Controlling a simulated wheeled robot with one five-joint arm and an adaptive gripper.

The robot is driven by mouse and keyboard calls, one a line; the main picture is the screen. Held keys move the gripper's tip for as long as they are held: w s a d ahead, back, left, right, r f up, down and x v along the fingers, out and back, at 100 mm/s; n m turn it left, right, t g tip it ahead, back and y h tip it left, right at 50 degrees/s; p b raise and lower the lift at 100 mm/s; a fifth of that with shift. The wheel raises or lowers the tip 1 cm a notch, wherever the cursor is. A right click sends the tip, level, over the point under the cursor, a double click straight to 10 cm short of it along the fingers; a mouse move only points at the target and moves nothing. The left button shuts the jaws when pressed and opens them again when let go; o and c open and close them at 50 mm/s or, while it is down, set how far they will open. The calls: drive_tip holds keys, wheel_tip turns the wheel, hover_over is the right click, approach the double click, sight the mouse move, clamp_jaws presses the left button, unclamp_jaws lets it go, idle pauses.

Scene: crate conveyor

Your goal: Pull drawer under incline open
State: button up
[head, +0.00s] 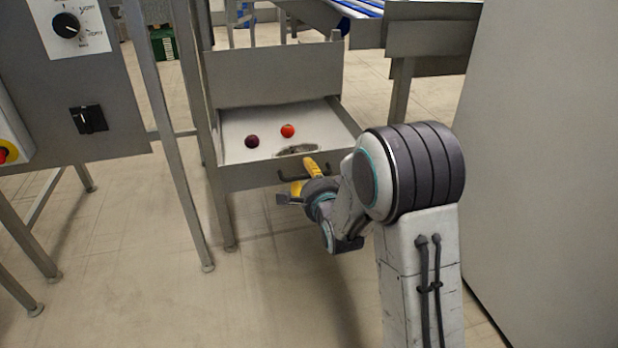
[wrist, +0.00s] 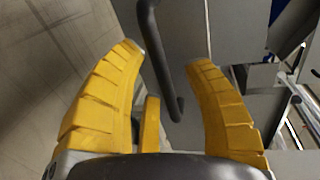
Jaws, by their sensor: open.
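The drawer (head: 243,177) is a grey metal tray under a grey panel, and it stands partly open towards me. Inside it lie a dark round fruit (head: 251,141) and a red round fruit (head: 288,130). A dark bar handle (wrist: 149,32) is on its front. My gripper (head: 304,178) with yellow fingers is at the drawer front, by the handle. In the wrist view the fingers are apart, one on each side of the handle. I cannot tell whether they touch it. The arm hides part of the drawer's right front.
A control panel (head: 62,100) with a dial and switches stands on the left on metal legs. A large grey wall-like panel (head: 545,150) is on the right. Conveyor parts (head: 425,30) are behind. Floor (head: 270,280) in front of the drawer is clear.

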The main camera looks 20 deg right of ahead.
drive_tip(key=v, duration=0.7)
drive_tip(key=shift+s, duration=0.25)
drive_tip(key=shift+r, duration=0.15)
idle(0.4)
drive_tip(key=s+r+n+g+p, duration=0.3)
drive_tip(key=s+r+n+p, duration=0.15)
drive_tip(key=r+p, duration=0.65)
drive_tip(key=s+r+n+g+p, duration=0.3)
drive_tip(key=s+r+n+p, duration=0.15)
drive_tip(key=r+p, duration=0.6)
drive_tip(key=s+r+n+g+p, duration=0.6)
drive_tip(key=s+r+n+p, duration=0.3)
drive_tip(key=s+r+p, duration=1)
drive_tip(key=shift+s+r+p, duration=0.25)
drive_tip(key=shift+s+p, duration=0.25)
drive_tip(key=shift+p, duration=0.4)
